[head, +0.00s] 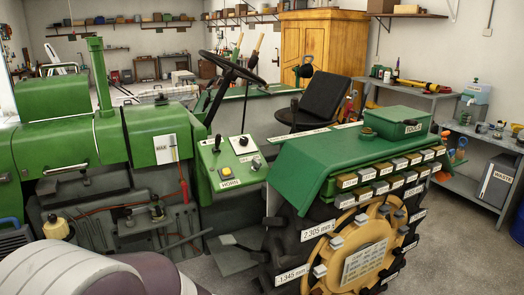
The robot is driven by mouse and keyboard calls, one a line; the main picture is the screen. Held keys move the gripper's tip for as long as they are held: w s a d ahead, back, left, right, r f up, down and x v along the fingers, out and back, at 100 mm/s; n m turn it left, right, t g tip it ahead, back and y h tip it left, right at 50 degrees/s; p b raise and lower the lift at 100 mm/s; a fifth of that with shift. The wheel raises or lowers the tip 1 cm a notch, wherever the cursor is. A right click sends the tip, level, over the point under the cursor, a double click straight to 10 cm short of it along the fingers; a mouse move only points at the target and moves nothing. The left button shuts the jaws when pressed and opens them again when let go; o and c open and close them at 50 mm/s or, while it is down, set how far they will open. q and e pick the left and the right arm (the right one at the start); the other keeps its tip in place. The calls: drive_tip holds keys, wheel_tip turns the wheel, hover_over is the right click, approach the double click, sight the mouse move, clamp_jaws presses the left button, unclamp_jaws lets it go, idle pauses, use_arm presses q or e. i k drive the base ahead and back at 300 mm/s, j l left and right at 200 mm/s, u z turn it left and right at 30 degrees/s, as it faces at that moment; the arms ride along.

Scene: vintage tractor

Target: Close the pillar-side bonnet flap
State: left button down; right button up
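The green vintage tractor fills the left and middle of the head view. Its green bonnet (52,146) is at the left, with a raised green block (52,98) on top and a vertical green exhaust pipe (101,75). A green side panel (143,142) with a white chart (165,149) sits at the bonnet's right end, beside the dash. Below the panels the engine side is exposed, with a red hose (95,211). I cannot tell which panel is the pillar-side flap or how far open it stands. Neither of my grippers is in view.
The steering wheel (232,67) and black seat (325,97) are behind the dash (230,162). A green fender (330,160) and yellow-hubbed wheel (358,250) stand at the right. A yellowish bottle (55,228) is by the engine. Clear floor (440,240) lies at the right.

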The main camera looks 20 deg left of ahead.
sight(52, 97)
drive_tip(key=i+j+u, duration=0.2)
drive_tip(key=i+u, duration=0.25)
drive_tip(key=i+j+u, duration=0.1)
drive_tip(key=i+u, duration=0.55)
drive_tip(key=u, duration=0.2)
